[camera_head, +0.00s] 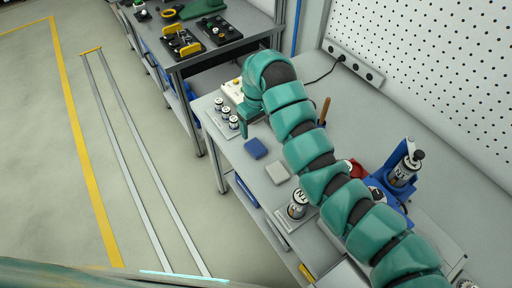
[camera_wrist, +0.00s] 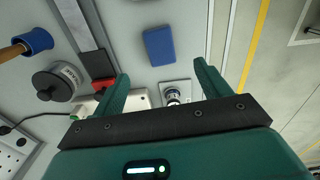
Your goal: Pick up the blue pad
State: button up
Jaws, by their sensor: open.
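The blue pad (camera_head: 255,148) lies flat on the grey workbench (camera_head: 225,150) near its front edge, beside a light grey pad (camera_head: 277,172). In the wrist view the blue pad (camera_wrist: 158,46) shows whole, beyond the fingertips and roughly centred between them. My gripper (camera_wrist: 161,72) is open, with nothing between its two green fingers. In the head view my gripper (camera_head: 246,122) is at the end of my arm, to the upper left of the blue pad and apart from it. Its fingers are partly hidden by the arm in that view.
Small labelled canisters (camera_head: 227,117) stand on a tray left of my gripper. Another canister (camera_head: 298,205) and a blue holder (camera_head: 395,185) stand further along the bench. The wrist view shows a dark round part (camera_wrist: 56,84) and a red-tipped bar (camera_wrist: 103,84). Floor lies beyond the front edge.

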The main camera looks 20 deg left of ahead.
send_over(256, 146)
jog(key=f, duration=0.5)
jog(key=shift+s+d+f+p, duration=0.25)
jog(key=shift+s+f+p, duration=0.1)
jog(key=shift+f+p, duration=0.05)
jog(key=shift+w+a+f+p, duration=0.15)
jog(key=shift+f+p, duration=0.75)
jog(key=shift+f, duration=0.1)
jog(key=shift+f+p, duration=0.55)
jog(key=shift+f, duration=1.05)
jog(key=shift+w, duration=0.1)
jog(key=c, duration=1)
jog(key=shift+c, duration=0.2)
jog(key=shift+a+r, duration=0.1)
jog(key=shift+r+b, duration=0.7)
jog(key=shift+b, duration=0.2)
jog(key=s+a+r+b, duration=0.4)
jog(key=s+a+r, duration=0.4)
jog(key=s+r, duration=0.3)
jog(key=shift+a+r, duration=0.25)
jog(key=shift+a, duration=0.05)
